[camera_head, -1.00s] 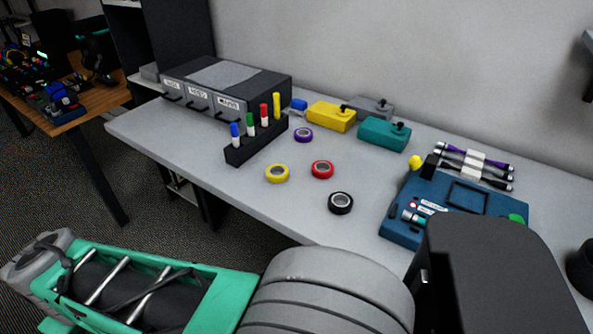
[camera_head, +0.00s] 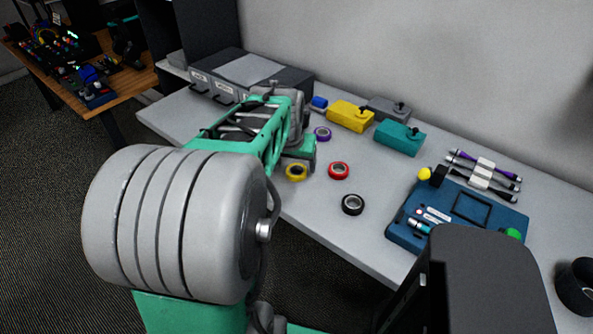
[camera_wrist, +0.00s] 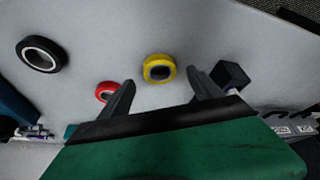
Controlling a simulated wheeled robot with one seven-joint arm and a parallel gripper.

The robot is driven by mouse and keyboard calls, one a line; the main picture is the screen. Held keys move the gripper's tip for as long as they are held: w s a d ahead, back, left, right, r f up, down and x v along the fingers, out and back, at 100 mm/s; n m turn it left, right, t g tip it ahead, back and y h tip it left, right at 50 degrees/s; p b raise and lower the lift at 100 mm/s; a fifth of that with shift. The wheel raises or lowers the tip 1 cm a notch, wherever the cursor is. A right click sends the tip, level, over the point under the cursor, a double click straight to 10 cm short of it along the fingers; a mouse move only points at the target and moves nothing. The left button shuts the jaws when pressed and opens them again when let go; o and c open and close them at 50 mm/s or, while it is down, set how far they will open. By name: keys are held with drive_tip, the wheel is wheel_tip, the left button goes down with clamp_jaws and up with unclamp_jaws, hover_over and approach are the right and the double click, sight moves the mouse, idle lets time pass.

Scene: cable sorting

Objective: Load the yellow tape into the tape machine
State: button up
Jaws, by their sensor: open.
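The yellow tape (camera_head: 296,173) lies flat on the grey table, left of the red tape. In the wrist view the yellow tape (camera_wrist: 159,68) shows beyond and between the two open fingers of my gripper (camera_wrist: 160,88), not held. In the head view my gripper (camera_head: 300,152) is above the table just behind the yellow tape, partly hidden by my arm. The tape machine appears to be the blue device (camera_head: 452,216) at the right of the table, with a dark rectangular frame, a yellow knob and a green button.
The red tape (camera_head: 339,171), black tape (camera_head: 353,204) and purple tape (camera_head: 323,134) lie near the yellow one. Yellow (camera_head: 350,115) and teal (camera_head: 399,138) boxes stand behind. Drawers (camera_head: 245,76) stand at the back left. My arm hides most of the marker holder (camera_wrist: 230,75).

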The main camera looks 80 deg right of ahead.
sight(297, 173)
drive_tip(key=x, duration=0.3)
drive_tip(key=shift+f, duration=0.15)
drive_tip(key=c, duration=1.6)
